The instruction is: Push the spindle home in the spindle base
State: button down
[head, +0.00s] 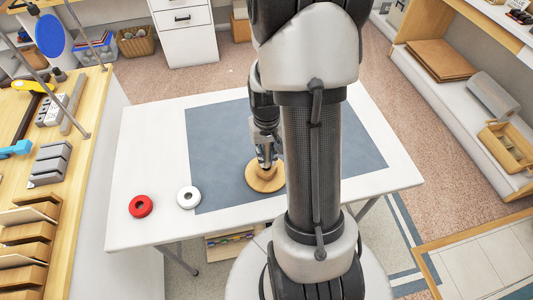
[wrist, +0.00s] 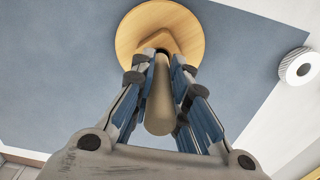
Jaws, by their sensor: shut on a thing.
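The spindle base (head: 264,182) is a round wooden disc lying on the blue-grey mat. In the wrist view the spindle base (wrist: 128,38) shows a raised wooden middle part. The spindle (wrist: 159,112) is a tan rod between the fingers of my gripper (wrist: 163,60). My gripper is shut on it, with the fingertips close over the middle of the base. The rod's far end is in line with the raised part, but the fingertips hide the join, so I cannot tell how deep it sits. In the head view my gripper (head: 266,160) is over the base and the spindle is mostly hidden.
A wooden workbench (head: 85,110) with trays stands at the left. The mat around the base is clear where visible; my arm hides part.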

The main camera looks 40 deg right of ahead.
aim_at(267, 162)
jog(key=shift+f+b, duration=1.25)
jog(key=shift+f, duration=0.6)
dwell(2.1)
jog(key=shift+s+a+f, duration=0.1)
jog(key=shift+s+f, duration=0.05)
dwell(0.7)
jog(key=c, duration=1.5)
grip_release()
jog(key=shift+c, duration=0.2)
jog(key=shift+o, duration=0.3)
jog(key=shift+o, duration=0.4)
jog(key=o, duration=0.5)
jog(key=shift+r+p, duration=2.9)
jog(key=shift+r, duration=0.7)
